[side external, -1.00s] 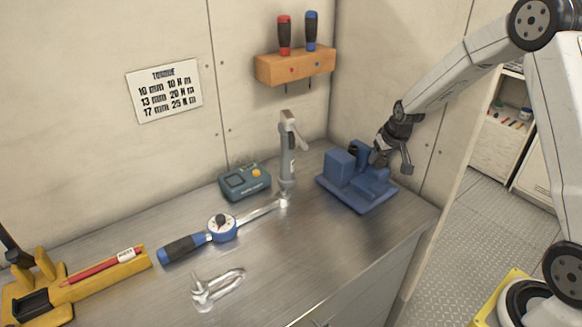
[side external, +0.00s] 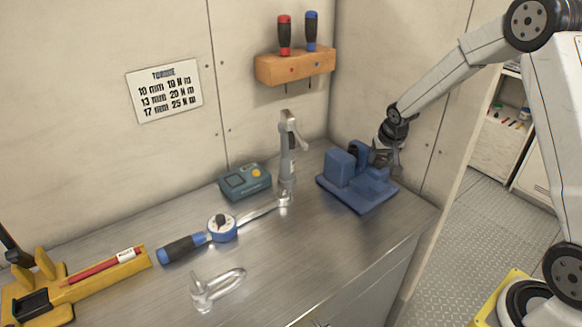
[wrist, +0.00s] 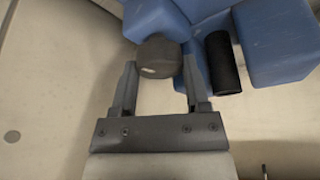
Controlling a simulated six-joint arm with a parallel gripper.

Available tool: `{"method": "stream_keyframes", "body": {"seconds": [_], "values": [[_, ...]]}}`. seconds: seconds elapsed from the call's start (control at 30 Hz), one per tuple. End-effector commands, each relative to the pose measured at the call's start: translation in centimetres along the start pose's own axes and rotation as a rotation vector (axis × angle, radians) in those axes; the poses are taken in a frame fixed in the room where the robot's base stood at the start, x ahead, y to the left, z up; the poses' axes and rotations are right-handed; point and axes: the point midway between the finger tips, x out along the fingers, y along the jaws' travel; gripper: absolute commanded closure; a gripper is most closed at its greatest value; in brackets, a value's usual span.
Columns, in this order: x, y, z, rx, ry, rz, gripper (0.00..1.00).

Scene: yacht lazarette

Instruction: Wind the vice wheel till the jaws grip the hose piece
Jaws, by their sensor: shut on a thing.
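The blue vice (side external: 342,168) stands on the metal bench near the right wall, and its blocks also show in the wrist view (wrist: 280,40). The black hose piece (wrist: 222,62) stands between the blue jaws; its top shows in the side view (side external: 356,150). I cannot tell whether both jaws touch it. The dark round vice wheel (wrist: 158,57) is between the fingers of my gripper (wrist: 160,82), which is shut on it. In the side view my gripper (side external: 386,157) is at the vice's right end and hides the wheel.
A clamp-like upright tool (side external: 288,150) and a teal box (side external: 245,181) stand left of the vice. A torque wrench (side external: 222,228), a shackle (side external: 215,288) and a yellow holder (side external: 110,275) lie further left. A wooden screwdriver rack (side external: 295,66) hangs above. The bench front right is clear.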

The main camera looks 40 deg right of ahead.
Motion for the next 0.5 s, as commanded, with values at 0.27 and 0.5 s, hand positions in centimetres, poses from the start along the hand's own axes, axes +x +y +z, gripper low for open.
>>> {"method": "stream_keyframes", "body": {"seconds": [0.27,0.5], "values": [[0.03,0.02,0.15,0.000,-0.005,0.001,0.15],[0.01,0.00,0.07,-0.001,-0.002,0.000,0.05]]}}
